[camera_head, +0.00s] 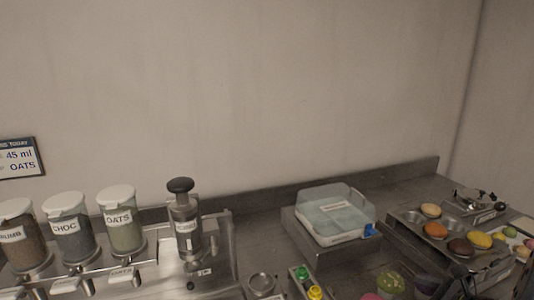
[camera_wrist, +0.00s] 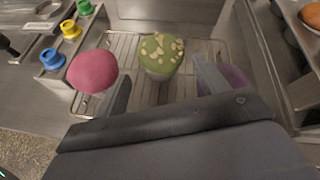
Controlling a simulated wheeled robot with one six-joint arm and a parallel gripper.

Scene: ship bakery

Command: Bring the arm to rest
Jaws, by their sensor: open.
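My gripper (camera_wrist: 162,70) is open in the wrist view, its two fingers apart with nothing held between them. Beyond the fingertips, a green-topped cake with pale flakes (camera_wrist: 161,50) sits on a wire rack (camera_wrist: 125,42). A pink-topped cake (camera_wrist: 92,71) is left of the left finger. A purple-topped cake (camera_wrist: 235,76) is partly hidden by the right finger. In the head view, the green-topped cake (camera_head: 391,282) shows at the bottom edge, beside dark parts that seem to be my gripper. Most of my arm is outside that view.
A muffin tin (camera_head: 408,216) with several coloured cakes stands at the right. A lidded clear box (camera_head: 336,213) is on a raised platform behind. Labelled dispensers (camera_head: 122,221) and a press (camera_head: 185,222) stand left. Green, yellow and blue knobs (camera_wrist: 71,29) are beside the rack.

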